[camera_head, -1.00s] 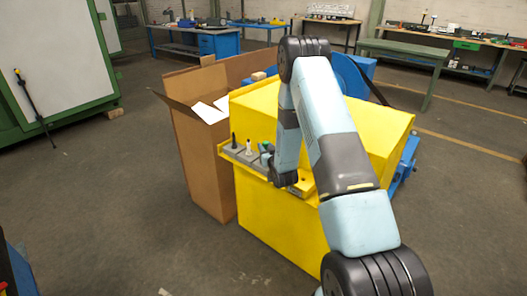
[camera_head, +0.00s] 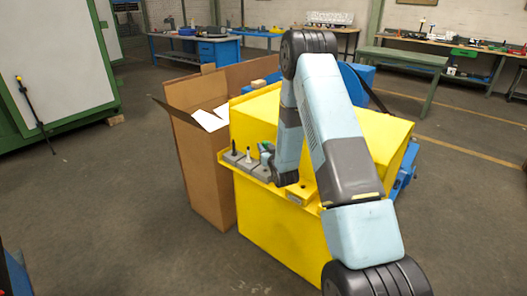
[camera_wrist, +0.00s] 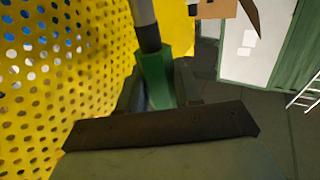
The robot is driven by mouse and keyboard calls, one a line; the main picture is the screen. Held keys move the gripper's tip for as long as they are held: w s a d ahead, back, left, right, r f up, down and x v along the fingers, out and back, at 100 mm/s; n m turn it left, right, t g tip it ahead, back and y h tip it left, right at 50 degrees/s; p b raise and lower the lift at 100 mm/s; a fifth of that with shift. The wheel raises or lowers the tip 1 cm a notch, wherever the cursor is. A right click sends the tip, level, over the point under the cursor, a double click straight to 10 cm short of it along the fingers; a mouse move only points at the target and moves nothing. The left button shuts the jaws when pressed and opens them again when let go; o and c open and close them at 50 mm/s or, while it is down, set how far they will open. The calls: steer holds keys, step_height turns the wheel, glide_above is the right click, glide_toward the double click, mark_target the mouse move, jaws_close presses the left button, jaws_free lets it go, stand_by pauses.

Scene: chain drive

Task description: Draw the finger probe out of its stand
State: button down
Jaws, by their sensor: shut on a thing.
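The finger probe's green handle (camera_wrist: 155,75) shows in the wrist view, with a black collar and grey rod above it. My gripper (camera_wrist: 158,90) is shut on the handle, a finger on either side. In the head view the green part (camera_head: 265,147) shows small at the end of my arm, beside a grey stand block (camera_head: 263,168). The arm hides much of it. The probe's lower end is hidden, so I cannot tell whether it is still inside its stand.
A black-topped piece (camera_head: 233,147) and a white-topped piece (camera_head: 248,153) stand in grey blocks to the left on the yellow ledge. A yellow perforated guard (camera_head: 262,115) rises behind. An open cardboard box (camera_head: 205,175) stands close at left. The floor in front is clear.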

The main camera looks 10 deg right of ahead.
mark_target(265, 141)
steer(key=shift+r, duration=1.7)
